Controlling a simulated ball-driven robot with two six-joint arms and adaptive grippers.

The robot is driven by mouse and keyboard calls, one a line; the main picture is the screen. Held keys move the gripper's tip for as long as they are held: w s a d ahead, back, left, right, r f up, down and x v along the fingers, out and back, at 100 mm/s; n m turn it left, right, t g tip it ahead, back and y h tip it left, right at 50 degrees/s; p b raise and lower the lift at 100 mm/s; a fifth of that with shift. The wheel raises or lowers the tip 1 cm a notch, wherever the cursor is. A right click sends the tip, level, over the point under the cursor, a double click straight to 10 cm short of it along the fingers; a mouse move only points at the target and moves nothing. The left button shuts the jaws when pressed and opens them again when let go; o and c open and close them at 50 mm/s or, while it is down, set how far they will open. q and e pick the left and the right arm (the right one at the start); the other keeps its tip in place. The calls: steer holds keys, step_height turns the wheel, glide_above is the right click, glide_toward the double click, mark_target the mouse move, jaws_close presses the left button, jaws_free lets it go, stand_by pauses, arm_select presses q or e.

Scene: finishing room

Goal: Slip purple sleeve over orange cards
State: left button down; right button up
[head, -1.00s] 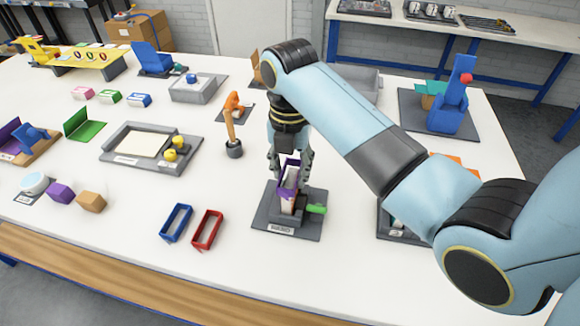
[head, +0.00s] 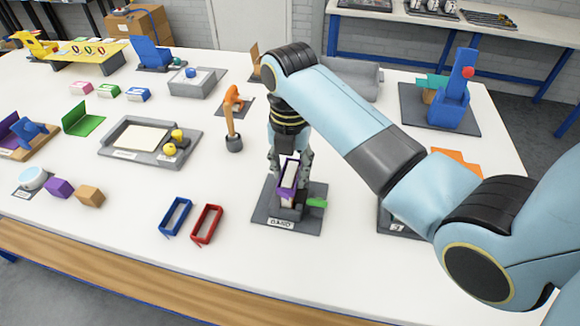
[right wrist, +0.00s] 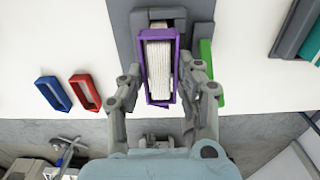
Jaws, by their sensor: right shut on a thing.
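The purple sleeve (head: 287,185) is a thin upright frame around a stack of cards (head: 290,174). The stack shows as white card edges in both views; no orange is clear on it. In the right wrist view the purple sleeve (right wrist: 144,66) rings the cards (right wrist: 159,70), and their white edges fill its opening. My right gripper (head: 290,163) is shut on the sleeve, one finger on each side. The cards stand in a grey holder (head: 262,212) with a label at its front and a green piece (head: 316,203) on its right. How far down the sleeve reaches is partly hidden.
Blue (head: 175,216) and red (head: 207,223) sleeves lie left of the holder. My right arm hides part of the right side. The table's front strip is clear.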

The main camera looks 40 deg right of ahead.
steer(key=o, duration=1.2)
steer(key=shift+c, duration=0.2)
steer(key=shift+r+p, duration=0.55)
steer(key=shift+r, duration=3.5)
